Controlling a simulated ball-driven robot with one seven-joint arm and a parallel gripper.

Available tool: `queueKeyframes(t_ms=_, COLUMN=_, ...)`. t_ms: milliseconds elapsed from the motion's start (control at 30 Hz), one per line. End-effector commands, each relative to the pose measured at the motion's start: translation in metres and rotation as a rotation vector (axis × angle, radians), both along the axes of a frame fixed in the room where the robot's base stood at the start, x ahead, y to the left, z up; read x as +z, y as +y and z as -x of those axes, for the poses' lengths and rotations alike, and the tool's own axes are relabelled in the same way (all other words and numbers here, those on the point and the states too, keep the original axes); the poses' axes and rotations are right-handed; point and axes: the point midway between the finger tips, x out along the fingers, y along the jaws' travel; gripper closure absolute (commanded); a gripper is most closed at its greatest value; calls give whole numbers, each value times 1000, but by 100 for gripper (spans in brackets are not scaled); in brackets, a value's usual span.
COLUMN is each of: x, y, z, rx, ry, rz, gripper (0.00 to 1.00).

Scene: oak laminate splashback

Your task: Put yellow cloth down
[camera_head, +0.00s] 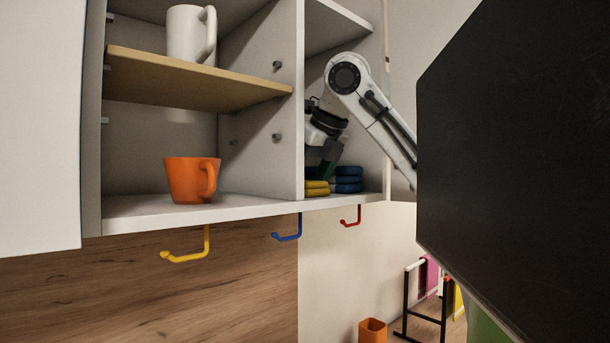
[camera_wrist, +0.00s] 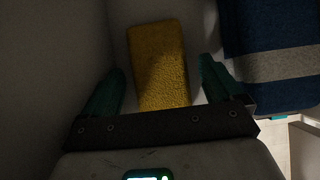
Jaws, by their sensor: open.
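The yellow cloth (camera_head: 316,189) lies folded on the bottom shelf of the cabinet's right compartment, next to its dividing wall. In the wrist view the yellow cloth (camera_wrist: 160,50) lies lengthwise between my fingers. My gripper (camera_head: 326,170) reaches down into that compartment, just above the cloth. In the wrist view my gripper (camera_wrist: 158,78) is open, with a finger on each side of the cloth and a gap at both sides. Whether the fingertips reach down to the cloth's level is hard to tell.
Folded blue cloths (camera_head: 348,181) lie right beside the yellow one; a blue and grey striped cloth (camera_wrist: 275,65) is close to my right finger. An orange mug (camera_head: 188,180) and a white mug (camera_head: 186,35) stand in the left compartment. Hooks (camera_head: 288,232) hang below. A dark panel (camera_head: 520,150) fills the right.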

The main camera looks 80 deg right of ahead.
Motion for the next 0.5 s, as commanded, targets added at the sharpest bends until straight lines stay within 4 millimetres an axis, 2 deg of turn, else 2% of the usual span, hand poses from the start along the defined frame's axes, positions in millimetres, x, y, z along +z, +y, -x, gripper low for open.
queueKeyframes(t_ms=233, x=23, y=11, z=13, rx=-3, ry=0, rz=4, gripper=8)
queueKeyframes(t_ms=500, x=67, y=30, z=31, rx=-4, ry=-1, rz=4, gripper=8)
